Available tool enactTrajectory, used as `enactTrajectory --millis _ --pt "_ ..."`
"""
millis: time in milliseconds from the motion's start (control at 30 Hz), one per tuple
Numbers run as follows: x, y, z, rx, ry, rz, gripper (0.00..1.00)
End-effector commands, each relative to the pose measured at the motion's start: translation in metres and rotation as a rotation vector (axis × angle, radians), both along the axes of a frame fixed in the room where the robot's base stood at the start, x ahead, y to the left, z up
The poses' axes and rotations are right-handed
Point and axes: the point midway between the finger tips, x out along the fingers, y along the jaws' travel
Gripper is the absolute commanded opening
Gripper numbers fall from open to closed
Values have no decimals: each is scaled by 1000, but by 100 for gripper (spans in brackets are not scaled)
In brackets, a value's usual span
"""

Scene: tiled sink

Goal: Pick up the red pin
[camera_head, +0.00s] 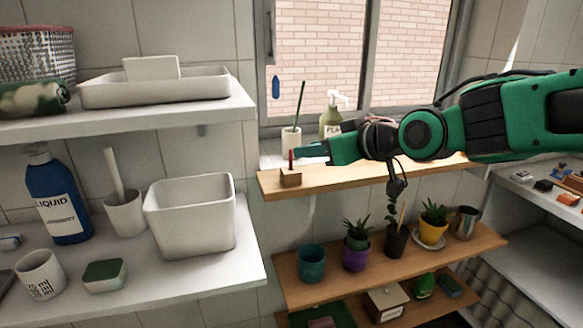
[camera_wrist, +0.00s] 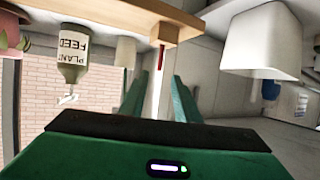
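The red pin (camera_head: 291,157) stands upright in a small wooden block (camera_head: 290,180) at the left end of the upper wooden shelf. In the wrist view, which is upside down, the red pin (camera_wrist: 161,57) hangs from the wooden block (camera_wrist: 163,33). My gripper (camera_head: 300,152) is just to the right of the pin, pointing left at it. In the wrist view my gripper (camera_wrist: 162,77) has its two green fingers apart, with nothing held. The pin lines up with the gap, around or just beyond the fingertips; exact depth is hard to tell.
A white cup (camera_head: 291,141) with a green stick and a plant feed bottle (camera_head: 331,117) stand behind on the window sill. Potted plants (camera_head: 356,237) fill the lower shelf. A white bin (camera_head: 190,216) stands on the left shelf. The wooden shelf (camera_head: 340,180) is clear near the block.

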Motion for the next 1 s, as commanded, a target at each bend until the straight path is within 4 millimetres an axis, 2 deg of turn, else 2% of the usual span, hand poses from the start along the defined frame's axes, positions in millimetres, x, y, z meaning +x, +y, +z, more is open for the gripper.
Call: enactTrajectory --millis 200,467,700,1000 --pt "19 16 -11 -1 4 1 29" --pt "30 23 -16 -2 3 -1 29" --pt "54 41 -26 -2 4 0 29" --pt "64 48 -30 -1 3 -1 29"
